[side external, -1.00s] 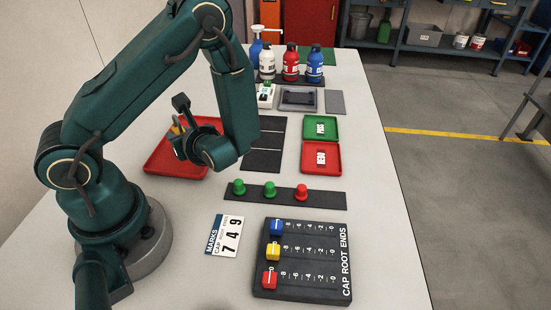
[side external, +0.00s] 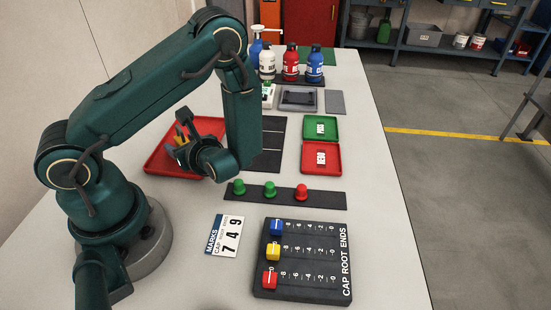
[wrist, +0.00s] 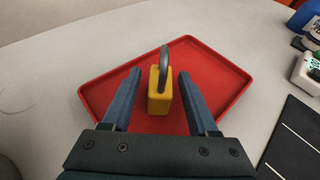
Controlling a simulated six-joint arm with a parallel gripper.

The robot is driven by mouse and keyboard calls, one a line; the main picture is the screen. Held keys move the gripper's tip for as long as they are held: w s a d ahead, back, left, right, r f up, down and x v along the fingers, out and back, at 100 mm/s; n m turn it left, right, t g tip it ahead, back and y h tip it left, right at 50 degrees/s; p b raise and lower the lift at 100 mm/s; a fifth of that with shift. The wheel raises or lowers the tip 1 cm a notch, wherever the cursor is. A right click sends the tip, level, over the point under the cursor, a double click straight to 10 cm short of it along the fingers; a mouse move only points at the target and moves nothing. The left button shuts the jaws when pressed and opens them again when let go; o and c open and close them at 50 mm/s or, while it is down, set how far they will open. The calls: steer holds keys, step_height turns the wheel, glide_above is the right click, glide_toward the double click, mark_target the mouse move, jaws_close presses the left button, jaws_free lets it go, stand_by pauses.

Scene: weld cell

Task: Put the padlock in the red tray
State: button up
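The yellow padlock (wrist: 160,92) with a dark grey shackle shows in the wrist view, against the floor of the red tray (wrist: 215,62). Its shackle points towards the tray's far side. My gripper (wrist: 158,78) is open, with one blue-grey finger on each side of the padlock and a visible gap on both sides. In the side view my gripper (side external: 180,133) is low over the red tray (side external: 160,166), and only a small orange-yellow part of the padlock (side external: 180,132) shows. My gripper hides the rest, and contact with the tray floor is not clear.
Right of the tray lies a black lined mat (side external: 264,150). A strip with green and red knobs (side external: 269,190) lies in front. Several bottles (side external: 291,64) stand behind.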

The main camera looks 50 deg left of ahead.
steer(key=shift+r, duration=0.15)
steer(key=v, duration=1.1)
steer(key=shift+d, duration=0.1)
steer(key=shift+s+d+r, duration=0.1)
steer(key=shift+d+r, duration=0.15)
steer(key=shift+d, duration=0.15)
steer(key=shift+s+r+n+g+h, duration=0.2)
steer(key=shift+n+g+h, duration=0.1)
steer(key=shift+n, duration=0.3)
steer(key=s+d+r+n+t+h, duration=0.1)
steer(key=d+r+n+t+h, duration=0.5)
steer(key=n, duration=1)
steer(key=shift+s+d+r+n+h, duration=0.15)
steer(key=shift+d+r+n+h, duration=0.25)
steer(key=shift+d+r+h, duration=2.1)
steer(key=a+h, duration=0.1)
steer(key=a+f, duration=0.1)
steer(key=shift+a+h, duration=0.35)
steer(key=shift+h, duration=0.05)
